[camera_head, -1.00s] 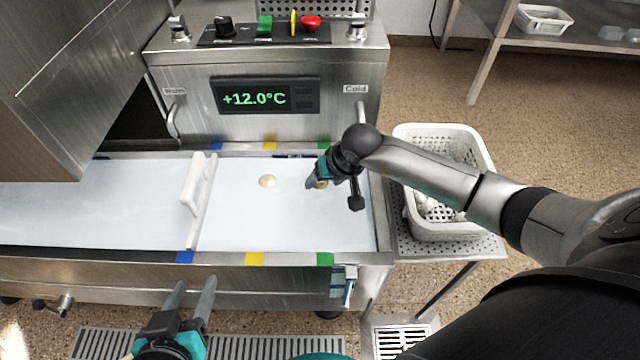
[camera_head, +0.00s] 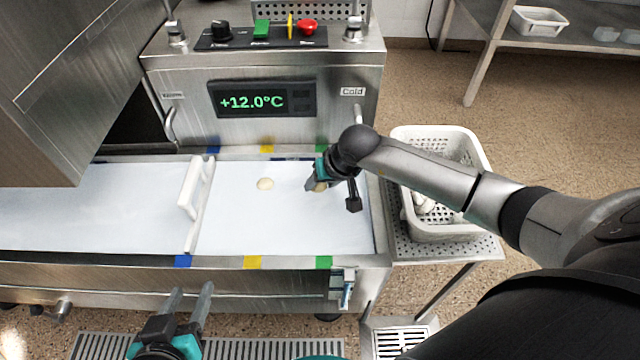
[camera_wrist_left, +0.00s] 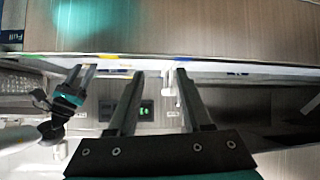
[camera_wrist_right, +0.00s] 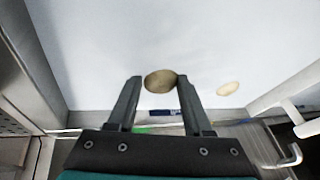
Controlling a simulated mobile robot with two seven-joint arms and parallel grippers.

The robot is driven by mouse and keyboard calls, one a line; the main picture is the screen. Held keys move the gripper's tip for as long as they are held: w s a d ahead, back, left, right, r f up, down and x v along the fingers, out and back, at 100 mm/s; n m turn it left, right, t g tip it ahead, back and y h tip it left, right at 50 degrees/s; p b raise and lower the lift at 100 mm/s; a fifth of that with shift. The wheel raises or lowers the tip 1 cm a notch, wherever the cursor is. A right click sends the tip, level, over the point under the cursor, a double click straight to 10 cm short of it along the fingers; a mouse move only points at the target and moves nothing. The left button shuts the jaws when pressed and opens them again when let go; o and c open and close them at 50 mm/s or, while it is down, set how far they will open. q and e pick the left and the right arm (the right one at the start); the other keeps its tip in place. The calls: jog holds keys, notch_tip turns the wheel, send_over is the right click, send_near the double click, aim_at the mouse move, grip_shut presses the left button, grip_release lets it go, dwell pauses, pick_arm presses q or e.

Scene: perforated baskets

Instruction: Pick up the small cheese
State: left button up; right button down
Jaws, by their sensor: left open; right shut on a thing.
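One cheese (camera_head: 321,187) is between the fingers of my right gripper (camera_head: 315,187), near the right end; the right wrist view shows this cheese (camera_wrist_right: 160,81) between the fingertips. The right gripper is shut on it. Whether it is lifted off the surface I cannot tell. The other cheese (camera_head: 265,184) lies free to its left, and also shows in the right wrist view (camera_wrist_right: 228,88). My left gripper (camera_head: 190,291) is open and empty, in front of the basin's front edge.
A white divider with a handle (camera_head: 194,195) stands across the basin (camera_head: 230,262), left of the cheeses. A white perforated basket (camera_head: 448,233) with pale contents stands on a side shelf to the right. A control panel with a +12.0°C display (camera_head: 262,98) rises behind.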

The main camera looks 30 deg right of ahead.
jog(key=shift+r+p, duration=0.6)
jog(key=shift+r, duration=0.7)
pick_arm(q)
jog(key=s+a+g+y+p, duration=0.3)
jog(key=s+a+g, duration=0.2)
jog(key=a+g, duration=0.15)
pick_arm(e)
notch_tip(320, 180, up, 6)
jog(key=shift+f, duration=0.2)
pick_arm(q)
notch_tip(320, 180, down, 9)
jog(key=s+p, duration=0.1)
jog(key=p, duration=0.2)
jog(key=shift+s+a+g+p, duration=0.2)
jog(key=shift+s+g+p, duration=0.1)
jog(key=shift+g, duration=0.15)
pick_arm(e)
notch_tip(320, 180, up, 11)
jog(key=shift+r, duration=0.2)
pick_arm(q)
jog(key=shift+w, duration=0.1)
